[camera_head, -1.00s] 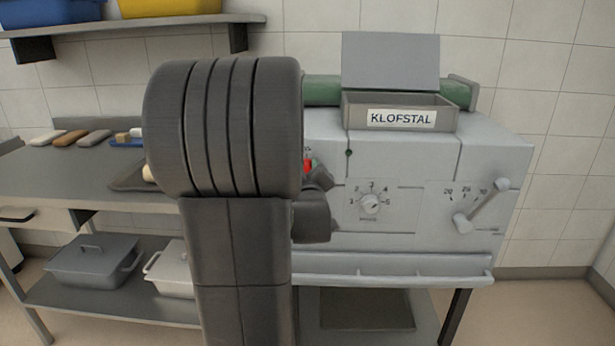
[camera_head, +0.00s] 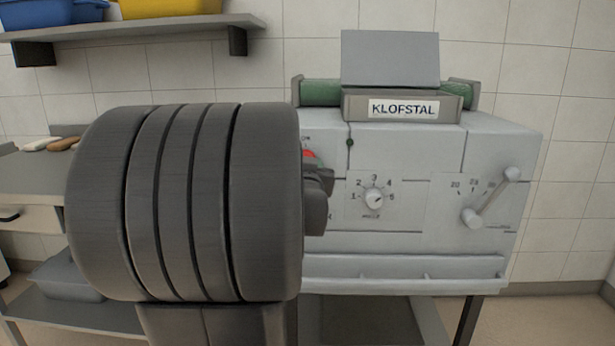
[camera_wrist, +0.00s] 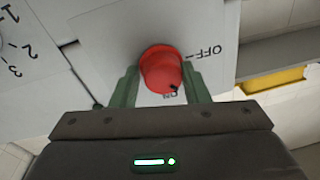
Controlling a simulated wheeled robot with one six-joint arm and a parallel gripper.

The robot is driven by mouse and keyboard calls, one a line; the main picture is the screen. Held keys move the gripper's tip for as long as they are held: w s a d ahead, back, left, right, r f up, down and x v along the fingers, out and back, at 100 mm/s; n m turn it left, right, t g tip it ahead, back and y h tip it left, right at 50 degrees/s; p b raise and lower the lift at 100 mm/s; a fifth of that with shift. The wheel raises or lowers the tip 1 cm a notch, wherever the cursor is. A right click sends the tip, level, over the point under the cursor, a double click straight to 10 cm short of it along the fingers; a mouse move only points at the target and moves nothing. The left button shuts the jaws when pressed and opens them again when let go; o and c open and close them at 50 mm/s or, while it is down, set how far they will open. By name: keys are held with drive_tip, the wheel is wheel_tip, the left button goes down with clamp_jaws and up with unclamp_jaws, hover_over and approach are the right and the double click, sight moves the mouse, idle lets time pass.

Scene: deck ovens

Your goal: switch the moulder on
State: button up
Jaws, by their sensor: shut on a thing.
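The moulder (camera_head: 420,150) is a pale grey machine with a KLOFSTAL label. Its red knob (camera_wrist: 161,68) shows in the wrist view between the two green fingers of my gripper (camera_wrist: 160,80), which is shut on it. OFF and ON are printed beside the knob. A small dark mark on the knob's edge lies close to the ON label. In the head view only a sliver of the red knob (camera_head: 309,155) shows past my arm, and the fingertips are hidden.
A numbered dial (camera_head: 374,198) and a lever (camera_head: 490,196) sit right of the knob on the moulder's front. A tray ledge (camera_head: 405,268) runs below. A grey worktable (camera_head: 30,180) stands left, with a shelf (camera_head: 140,28) above. My arm blocks the middle left.

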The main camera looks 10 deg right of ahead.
drive_tip(key=m+b, duration=0.1)
drive_tip(key=m, duration=0.3)
drive_tip(key=m+h+b, duration=0.1)
drive_tip(key=m+b, duration=0.1)
drive_tip(key=m, duration=0.1)
drive_tip(key=shift+a+m, duration=0.2)
drive_tip(key=shift+m, duration=0.2)
drive_tip(key=shift+r, duration=0.1)
drive_tip(key=o, duration=0.9)
drive_tip(key=shift+w+a, duration=0.1)
drive_tip(key=shift+a, duration=0.05)
